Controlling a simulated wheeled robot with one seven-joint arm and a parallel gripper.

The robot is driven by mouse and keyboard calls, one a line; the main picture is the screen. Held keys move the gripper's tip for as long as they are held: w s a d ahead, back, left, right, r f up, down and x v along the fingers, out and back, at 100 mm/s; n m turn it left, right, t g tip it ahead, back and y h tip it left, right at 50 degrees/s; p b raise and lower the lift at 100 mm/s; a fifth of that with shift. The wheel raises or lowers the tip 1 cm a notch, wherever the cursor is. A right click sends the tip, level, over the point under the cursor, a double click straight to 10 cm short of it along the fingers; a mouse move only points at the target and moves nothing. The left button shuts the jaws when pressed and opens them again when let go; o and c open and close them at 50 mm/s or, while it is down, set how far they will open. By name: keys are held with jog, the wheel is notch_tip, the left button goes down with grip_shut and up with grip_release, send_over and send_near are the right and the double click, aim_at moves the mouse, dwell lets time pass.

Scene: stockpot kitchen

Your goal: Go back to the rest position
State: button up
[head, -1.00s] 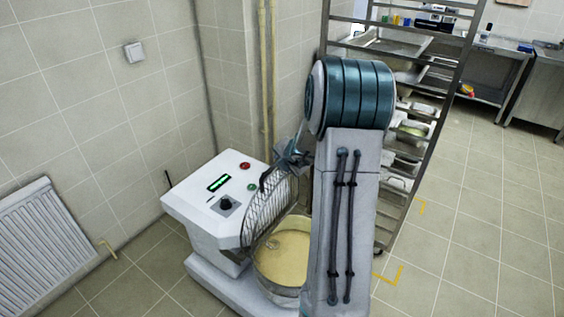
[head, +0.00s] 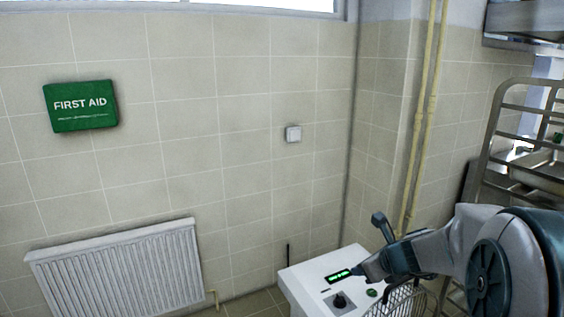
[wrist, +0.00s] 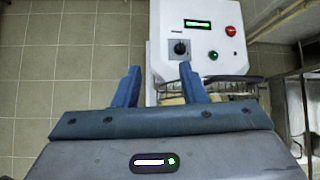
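My gripper shows in the wrist view (wrist: 160,88) with its two blue fingers spread apart and nothing between them. It is open, above the floor and the near edge of the white mixer (wrist: 205,18). In the head view my arm reaches in from the lower right, and the gripper end lies in front of the mixer (head: 308,284), near its lit green display. The mixer's wire guard (head: 405,300) shows partly below my arm. The mixer's bowl is hidden in the head view.
A radiator (head: 120,270) is on the wall at the lower left. Yellow pipes (head: 420,110) run up the corner. A metal rack (head: 500,130) stands at the right, close to my arm.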

jog(key=s+a+r+n+g, duration=0.15)
jog(key=s+a+n, duration=0.25)
jog(key=s+n, duration=0.4)
jog(key=s+a+r+n+g, duration=0.1)
jog(key=s+a+n+g, duration=0.1)
jog(key=s+a+n, duration=0.5)
jog(key=s+d+n+g+h, duration=0.1)
jog(key=s+d+n+h, duration=0.1)
jog(key=s+d+n, duration=0.3)
jog(key=s+n, duration=0.4)
jog(key=n, duration=0.5)
jog(key=shift+s+d+h, duration=0.15)
jog(key=shift+s+h, duration=0.2)
jog(key=shift+h, duration=0.05)
